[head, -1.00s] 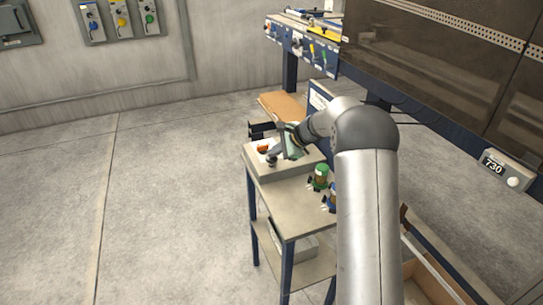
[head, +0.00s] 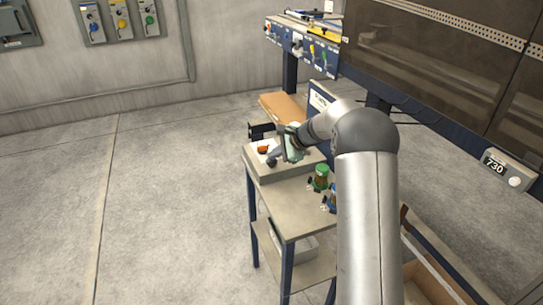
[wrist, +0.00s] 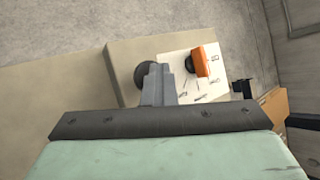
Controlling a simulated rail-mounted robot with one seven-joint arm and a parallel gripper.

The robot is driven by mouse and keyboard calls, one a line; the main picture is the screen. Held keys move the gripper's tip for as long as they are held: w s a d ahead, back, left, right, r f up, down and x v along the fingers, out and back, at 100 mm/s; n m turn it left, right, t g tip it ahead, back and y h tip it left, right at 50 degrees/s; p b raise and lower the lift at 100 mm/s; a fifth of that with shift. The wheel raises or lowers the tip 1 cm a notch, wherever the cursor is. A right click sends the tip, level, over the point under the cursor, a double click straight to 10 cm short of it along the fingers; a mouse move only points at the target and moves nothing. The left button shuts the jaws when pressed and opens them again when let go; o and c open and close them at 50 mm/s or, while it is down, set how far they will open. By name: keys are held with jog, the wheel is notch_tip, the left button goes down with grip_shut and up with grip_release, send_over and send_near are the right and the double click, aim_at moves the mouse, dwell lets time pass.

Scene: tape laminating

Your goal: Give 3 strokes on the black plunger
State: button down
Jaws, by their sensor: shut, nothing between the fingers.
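The black plunger (head: 271,162) shows as a small dark round knob on the beige box on the bench in the head view. In the wrist view the black plunger (wrist: 144,76) is partly hidden behind my grey fingers. My gripper (head: 277,153) is shut and empty, with its fingertips close above and beside the knob. It also shows in the wrist view (wrist: 160,72), with the fingers together. I cannot tell whether the fingers touch the knob.
An orange part (head: 263,149) sits on a white marked plate beside the plunger; the orange part also shows in the wrist view (wrist: 206,60). Two small bottle-like items, one green-topped (head: 320,174), stand on the bench (head: 290,205). A brown board (head: 283,106) lies behind.

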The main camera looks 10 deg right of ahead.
aim_at(275, 161)
jog(key=shift+r+p, duration=1.15)
jog(key=shift+r, duration=0.5)
jog(key=shift+r+p, duration=1.8)
jog(key=shift+r, duration=0.75)
